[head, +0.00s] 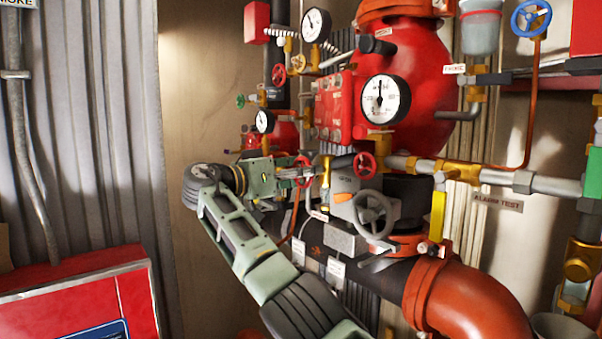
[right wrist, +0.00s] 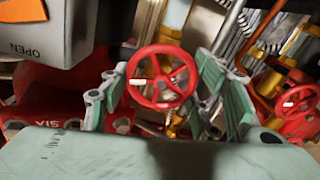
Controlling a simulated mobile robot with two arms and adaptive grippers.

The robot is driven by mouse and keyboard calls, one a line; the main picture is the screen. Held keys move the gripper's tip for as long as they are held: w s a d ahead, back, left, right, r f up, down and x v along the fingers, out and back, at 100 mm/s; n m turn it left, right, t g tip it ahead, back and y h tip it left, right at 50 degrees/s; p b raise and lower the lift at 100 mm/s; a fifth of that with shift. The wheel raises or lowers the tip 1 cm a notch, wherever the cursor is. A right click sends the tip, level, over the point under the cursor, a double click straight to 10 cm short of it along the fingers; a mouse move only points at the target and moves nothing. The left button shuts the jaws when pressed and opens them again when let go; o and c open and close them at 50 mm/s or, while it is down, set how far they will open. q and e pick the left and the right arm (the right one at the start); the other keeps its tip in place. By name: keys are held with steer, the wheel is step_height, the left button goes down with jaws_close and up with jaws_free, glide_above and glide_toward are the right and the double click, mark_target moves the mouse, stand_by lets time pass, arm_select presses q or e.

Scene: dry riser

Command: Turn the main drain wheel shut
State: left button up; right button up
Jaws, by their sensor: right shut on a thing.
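My right gripper (head: 297,174) reaches in from the left side of the pipework, its arm rising from the bottom of the head view. In the right wrist view its green fingers (right wrist: 165,95) stand on both sides of a small red spoked wheel (right wrist: 163,78) and are shut on its rim. In the head view this wheel is largely hidden by the fingers. The wheel has a pale mark on its left side. No readable label names it as the main drain wheel. My left gripper is not in view.
A grey box with an orange mark (head: 342,198) and a grey handwheel (head: 374,215) stand right of the gripper. Another red wheel (head: 365,165) is close above them. Gauges (head: 385,99), brass pipes and a large orange elbow (head: 470,300) crowd the right. The left wall area is freer.

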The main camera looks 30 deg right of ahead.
stand_by(0.5)
steer(key=o, duration=1.2)
steer(key=shift+c, duration=0.2)
steer(key=shift+a, duration=0.1)
steer(key=s+a, duration=0.1)
steer(key=a, duration=1.1)
steer(key=shift+f, duration=0.1)
